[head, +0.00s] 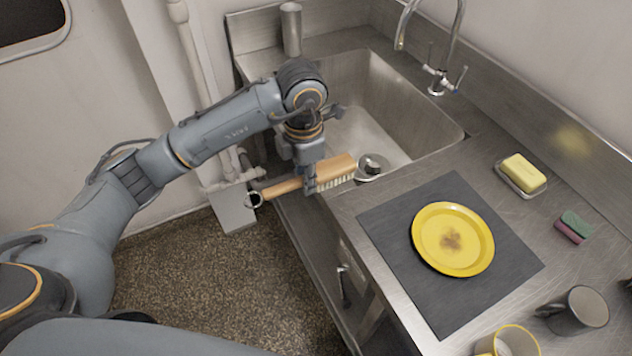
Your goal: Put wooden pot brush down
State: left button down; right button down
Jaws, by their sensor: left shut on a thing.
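The wooden pot brush (337,167) has a light-brown head with pale bristles facing down and a handle that points left to a ring at its end. My left gripper (310,182) is shut on the brush, around the part where handle and head meet. The brush is held near the front edge of the metal sink (435,134), and its handle reaches out past the counter over the floor. I cannot tell whether the bristles touch anything. My right gripper does not show.
A stained yellow plate (478,238) lies on a dark mat (378,228). A soap dish (512,183) with yellow soap, a sponge (573,227), a grey mug (584,307) and a yellow cup (522,337) stand to the right. A metal cylinder (291,30) and tap (440,75) are behind.

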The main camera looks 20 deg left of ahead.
pick_arm(q)
jog(key=w+f, duration=0.1)
jog(key=w+f+p, duration=0.1)
jog(key=w+f, duration=0.1)
jog(key=shift+d+f, duration=0.3)
jog(key=shift+d, duration=0.1)
notch_tip(320, 180, down, 3)
jog(key=shift+f+p, duration=0.2)
jog(key=shift+p, duration=0.65)
jog(key=shift+f, duration=0.1)
jog(key=shift+f, duration=0.15)
jog(key=c, duration=1.2)
grip_release()
